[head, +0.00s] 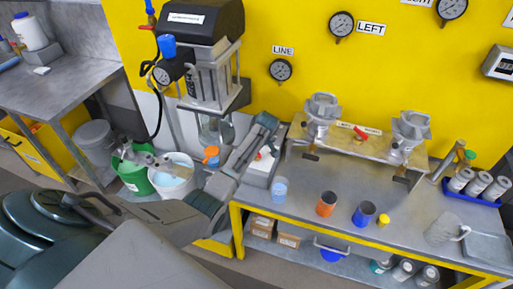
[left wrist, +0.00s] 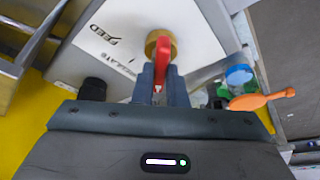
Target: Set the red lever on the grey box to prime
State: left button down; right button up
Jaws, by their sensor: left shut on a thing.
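The grey box (head: 258,174) stands at the left end of the metal bench, partly hidden by my left arm. In the left wrist view its pale face (left wrist: 205,38) carries the word FEED and a second label, partly covered, ending in "ULATE". The red lever (left wrist: 162,58) sits on a round brass hub on this face. My left gripper (left wrist: 161,84) is shut on the lever, with a finger on each side. In the head view the gripper (head: 262,150) is at the box, and only a little red shows there. My right gripper is not in view.
A small red handle (head: 360,133) is on the plate between two metal clamps at the back. An orange paddle-shaped handle (left wrist: 262,100) is right of my left gripper. A green bucket (head: 135,178) stands left.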

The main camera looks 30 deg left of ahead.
pick_arm(q)
jog(key=c, duration=1.5)
grip_release()
jog(key=shift+o, duration=0.2)
jog(key=shift+r, duration=0.1)
jog(key=b+v, duration=0.3)
jog(key=v, duration=0.7)
jog(key=shift+r, duration=0.3)
jog(key=shift+s+d, duration=0.1)
jog(key=shift+d, duration=0.05)
